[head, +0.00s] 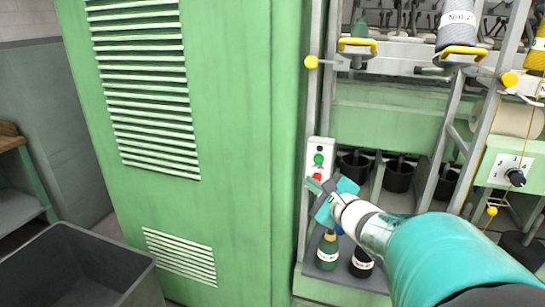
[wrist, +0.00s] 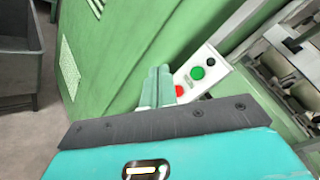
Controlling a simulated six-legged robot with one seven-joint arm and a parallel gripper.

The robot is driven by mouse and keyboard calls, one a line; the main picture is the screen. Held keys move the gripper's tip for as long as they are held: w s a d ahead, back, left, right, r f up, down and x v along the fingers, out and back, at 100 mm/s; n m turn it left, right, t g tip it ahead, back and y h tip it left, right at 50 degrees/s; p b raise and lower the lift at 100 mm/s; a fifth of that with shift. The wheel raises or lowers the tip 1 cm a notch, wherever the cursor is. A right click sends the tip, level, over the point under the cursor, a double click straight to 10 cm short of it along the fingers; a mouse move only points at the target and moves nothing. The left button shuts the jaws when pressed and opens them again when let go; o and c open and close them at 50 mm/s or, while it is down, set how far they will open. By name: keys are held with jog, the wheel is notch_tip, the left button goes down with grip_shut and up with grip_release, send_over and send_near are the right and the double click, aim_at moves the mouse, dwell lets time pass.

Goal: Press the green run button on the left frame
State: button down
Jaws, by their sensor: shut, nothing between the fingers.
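The green run button (head: 319,159) is on a narrow white control panel (head: 326,145) at the left edge of the spinning frame. Below it on the panel is a red button (head: 317,177). In the wrist view the green button (wrist: 197,73) shows clear, with a black knob (wrist: 211,49) above it and the red button (wrist: 181,91) partly hidden by my fingers. My gripper (head: 314,184) is shut and empty. Its tips are near the red button, below and left of the green one. I cannot tell whether they touch the panel.
A tall green cabinet (head: 220,110) with louvres stands left of the panel. A dark grey bin (head: 90,265) is at the lower left. Labelled bobbins (head: 327,250) stand on a low shelf below my gripper.

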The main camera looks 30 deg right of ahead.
jog(key=shift+w+d, duration=0.85)
jog(key=shift+d, duration=0.3)
jog(key=shift+w+d, duration=0.9)
jog(key=shift+d, duration=0.2)
jog(key=shift+w+d, duration=0.85)
jog(key=shift+d, duration=0.3)
jog(key=shift+w+d, duration=0.3)
jog(key=shift+d, duration=0.05)
jog(key=shift+w+d, duration=0.25)
jog(key=shift+d, duration=0.15)
dwell(0.5)
jog(key=shift+s+a, duration=0.55)
jog(key=shift+a, duration=0.15)
jog(key=s+a, duration=0.1)
jog(key=a, duration=0.1)
jog(key=s+a, duration=0.2)
dwell(0.3)
